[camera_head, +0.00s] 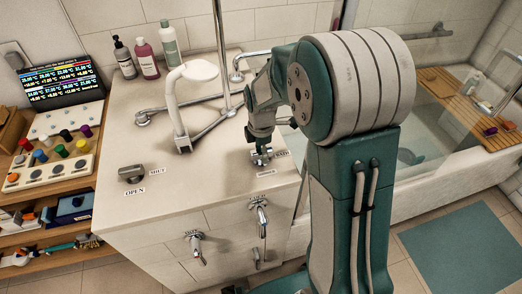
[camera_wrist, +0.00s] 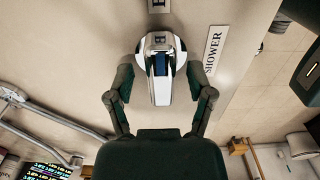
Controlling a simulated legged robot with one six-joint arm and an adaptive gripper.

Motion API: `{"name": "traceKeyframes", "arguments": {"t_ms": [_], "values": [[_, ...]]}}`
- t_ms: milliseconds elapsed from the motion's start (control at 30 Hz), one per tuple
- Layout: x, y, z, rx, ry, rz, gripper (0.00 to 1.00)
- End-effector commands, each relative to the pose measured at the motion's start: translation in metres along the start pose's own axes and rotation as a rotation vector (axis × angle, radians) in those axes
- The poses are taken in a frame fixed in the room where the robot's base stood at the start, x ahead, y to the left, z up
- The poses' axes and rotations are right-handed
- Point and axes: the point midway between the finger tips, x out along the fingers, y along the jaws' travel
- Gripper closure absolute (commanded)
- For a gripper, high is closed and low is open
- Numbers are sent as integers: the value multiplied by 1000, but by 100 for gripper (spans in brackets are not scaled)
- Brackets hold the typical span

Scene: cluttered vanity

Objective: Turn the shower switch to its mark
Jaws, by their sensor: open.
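The shower switch (camera_wrist: 161,90) is a chrome lever knob with a dark blue strip, seen from above in the wrist view. In the head view the switch (camera_head: 262,158) is on the right part of the cream counter top, partly hidden by my gripper. A SHOWER label (camera_wrist: 214,50) lies to its right in the wrist view, and another label (camera_wrist: 158,4) is cut off at the top edge. My gripper (camera_wrist: 160,74) is open, one finger on each side of the switch. I cannot tell whether the fingers touch it. My gripper (camera_head: 260,146) points down in the head view.
A grey knob (camera_head: 131,173) between SHUT and OPEN labels sits on the counter's left. A white shower head (camera_head: 190,75), chrome pipes and bottles (camera_head: 147,58) stand behind. Chrome taps (camera_head: 260,215) project from the front. The bathtub is at right. The counter between knob and switch is clear.

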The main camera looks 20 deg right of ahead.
Motion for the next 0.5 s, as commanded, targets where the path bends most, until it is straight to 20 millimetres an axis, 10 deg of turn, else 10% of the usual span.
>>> {"name": "traceKeyframes", "arguments": {"t_ms": [500], "values": [[-80, 2, 0, 0, 0, 5, 31]]}}
